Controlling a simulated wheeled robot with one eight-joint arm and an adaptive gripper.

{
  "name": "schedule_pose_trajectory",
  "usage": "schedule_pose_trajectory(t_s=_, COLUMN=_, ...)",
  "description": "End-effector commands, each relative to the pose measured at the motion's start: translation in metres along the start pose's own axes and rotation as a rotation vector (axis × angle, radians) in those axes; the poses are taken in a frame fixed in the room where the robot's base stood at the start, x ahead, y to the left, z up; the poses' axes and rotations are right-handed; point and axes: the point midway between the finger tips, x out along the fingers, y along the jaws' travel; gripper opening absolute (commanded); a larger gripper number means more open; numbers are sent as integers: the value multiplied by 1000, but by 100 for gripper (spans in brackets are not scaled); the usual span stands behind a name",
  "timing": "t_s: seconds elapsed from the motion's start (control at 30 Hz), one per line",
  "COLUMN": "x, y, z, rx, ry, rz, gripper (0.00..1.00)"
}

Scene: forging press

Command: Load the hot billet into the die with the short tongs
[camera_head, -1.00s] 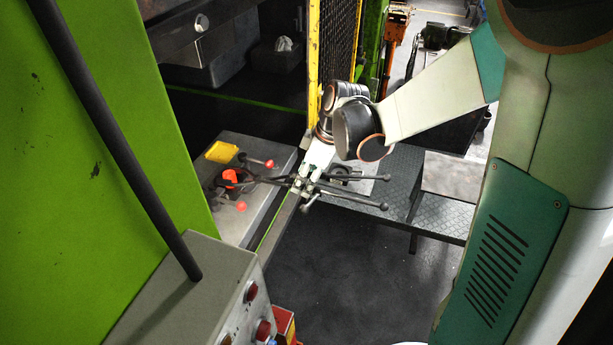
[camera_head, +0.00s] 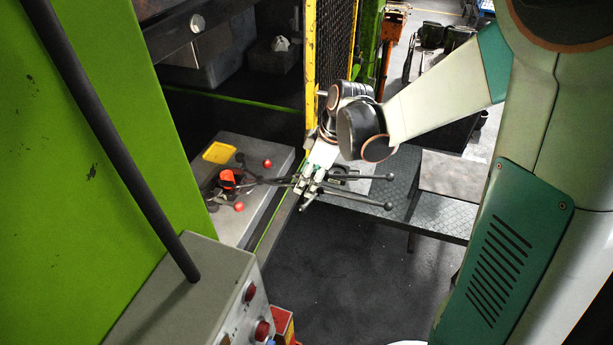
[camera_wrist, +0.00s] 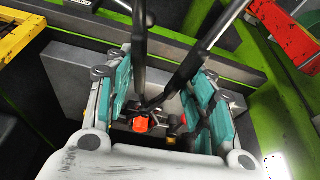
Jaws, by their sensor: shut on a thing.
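My gripper (camera_head: 310,187) is shut on the short tongs (camera_head: 350,195). The tongs' two dark handles stick out to the right in the head view and upward in the wrist view (camera_wrist: 139,45). Their jaws reach left over the grey press bed to the glowing orange billet (camera_head: 227,180). The billet also shows low in the middle of the wrist view (camera_wrist: 140,124), at the jaw ends. I cannot tell whether the jaws grip it or whether it rests on something. The dark die area around the billet is small and partly hidden.
The grey bed (camera_head: 240,228) carries a yellow block (camera_head: 219,153) and two red knobs (camera_head: 267,163). A green press panel (camera_head: 90,150) stands at left. A yellow mesh guard (camera_head: 310,75) rises behind my gripper. A checker-plate bench (camera_head: 440,214) lies at right.

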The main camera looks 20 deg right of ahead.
Motion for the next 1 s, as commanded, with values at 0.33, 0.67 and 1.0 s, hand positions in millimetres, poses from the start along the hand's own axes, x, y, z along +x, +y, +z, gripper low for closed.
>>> schedule_pose_trajectory(t_s=0.33, x=-5, y=0, z=10, rx=2, ry=0, rz=0, gripper=43)
schedule_pose_trajectory(t_s=0.67, x=-9, y=-1, z=18, rx=1, ry=0, rz=0, gripper=43)
schedule_pose_trajectory(t_s=1.0, x=-14, y=-1, z=27, rx=1, ry=0, rz=0, gripper=43)
